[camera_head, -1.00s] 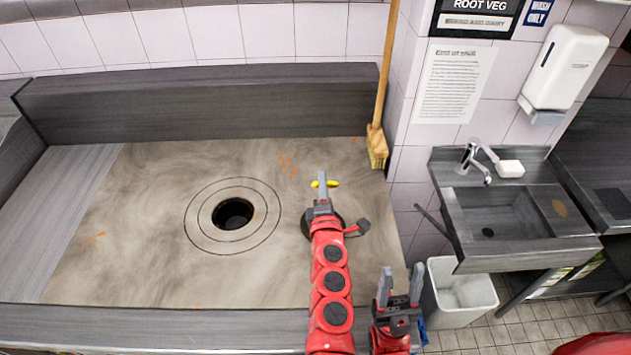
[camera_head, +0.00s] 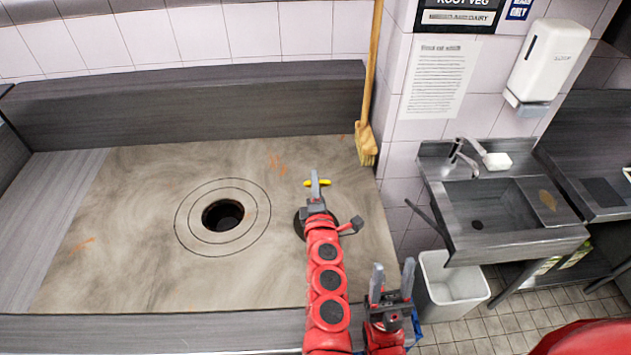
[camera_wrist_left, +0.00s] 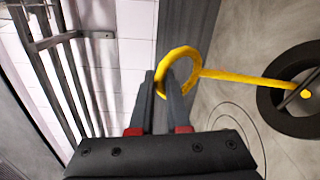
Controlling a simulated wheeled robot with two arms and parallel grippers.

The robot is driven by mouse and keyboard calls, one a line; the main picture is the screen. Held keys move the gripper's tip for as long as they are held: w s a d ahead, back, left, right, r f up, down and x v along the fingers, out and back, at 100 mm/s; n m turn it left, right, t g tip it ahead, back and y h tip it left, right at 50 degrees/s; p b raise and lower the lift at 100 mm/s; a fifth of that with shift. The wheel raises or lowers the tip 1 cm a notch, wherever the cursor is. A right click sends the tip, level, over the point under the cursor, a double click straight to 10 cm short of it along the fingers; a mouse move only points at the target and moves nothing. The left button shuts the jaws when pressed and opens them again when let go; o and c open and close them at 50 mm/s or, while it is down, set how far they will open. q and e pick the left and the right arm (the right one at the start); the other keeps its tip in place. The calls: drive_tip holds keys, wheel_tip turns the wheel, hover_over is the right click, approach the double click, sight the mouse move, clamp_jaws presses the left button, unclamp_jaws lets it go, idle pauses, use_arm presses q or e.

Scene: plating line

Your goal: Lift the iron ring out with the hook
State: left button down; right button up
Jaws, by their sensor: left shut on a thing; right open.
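My left gripper (camera_head: 316,186) is over the right part of the plate and shut on a yellow hook (camera_head: 324,183). In the left wrist view, the hook's round handle (camera_wrist_left: 163,61) is at the fingertips (camera_wrist_left: 162,95), and its shaft runs right to the dark iron ring (camera_wrist_left: 272,115). The hook's yellow tip shows inside the ring's opening. In the head view my left arm hides most of the dark ring (camera_head: 299,226); I cannot tell whether it touches the plate. My right gripper (camera_head: 391,285) is open and empty at the front right.
The grey plate (camera_head: 120,190) has a round dark hole (camera_head: 222,215) with circular seams around it. A broom (camera_head: 366,145) stands at the plate's back right corner. A sink (camera_head: 495,210) and a white bin (camera_head: 452,290) are to the right. The plate's left half is clear.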

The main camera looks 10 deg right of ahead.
use_arm(q)
drive_tip(key=shift+r, duration=0.25)
drive_tip(key=shift+r, duration=0.15)
drive_tip(key=shift+f+b, duration=0.45)
drive_tip(key=shift+f, duration=0.15)
idle(0.7)
drive_tip(key=shift+f, duration=0.1)
drive_tip(key=shift+s+d+f+b, duration=0.1)
drive_tip(key=shift+f+b, duration=0.4)
drive_tip(key=shift+b, duration=0.1)
drive_tip(key=shift+f, duration=0.15)
drive_tip(key=shift+s+d+f+b, duration=0.1)
drive_tip(key=shift+d+f+b, duration=0.1)
drive_tip(key=shift+f+b, duration=0.3)
